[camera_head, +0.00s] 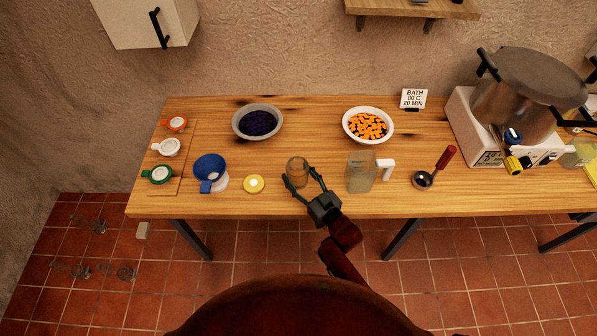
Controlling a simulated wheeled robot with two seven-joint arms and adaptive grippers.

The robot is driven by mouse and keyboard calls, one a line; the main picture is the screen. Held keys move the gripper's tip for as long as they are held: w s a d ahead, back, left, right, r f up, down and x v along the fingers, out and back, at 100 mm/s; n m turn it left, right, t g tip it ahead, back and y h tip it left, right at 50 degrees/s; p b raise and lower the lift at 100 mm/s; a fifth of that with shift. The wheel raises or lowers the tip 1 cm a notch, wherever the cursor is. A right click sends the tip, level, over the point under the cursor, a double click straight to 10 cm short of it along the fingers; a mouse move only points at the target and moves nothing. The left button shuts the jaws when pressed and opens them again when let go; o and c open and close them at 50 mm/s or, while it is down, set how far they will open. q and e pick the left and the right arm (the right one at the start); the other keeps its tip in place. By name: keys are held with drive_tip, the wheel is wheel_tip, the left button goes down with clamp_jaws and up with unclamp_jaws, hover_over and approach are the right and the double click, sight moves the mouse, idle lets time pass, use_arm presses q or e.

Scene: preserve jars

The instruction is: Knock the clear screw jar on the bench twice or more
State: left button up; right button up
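The clear screw jar (297,171) is a small glass jar, brownish where the wood shows through, near the front edge of the wooden bench (310,113). It looks upright; I cannot tell whether its base touches the bench. My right gripper (299,175) reaches in from the front, its dark fingers spread to either side of the jar. I cannot tell whether they press on the glass or stand just clear of it. My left gripper is out of view.
Behind are a bowl of dark berries (280,114) and a bowl of orange pieces (388,113). A ladle (436,166) and large pot (517,92) are further right.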

drive_tip(key=shift+r, duration=0.1)
drive_tip(key=o, duration=1.6)
drive_tip(key=shift+o, duration=0.2)
drive_tip(key=v, duration=1.2)
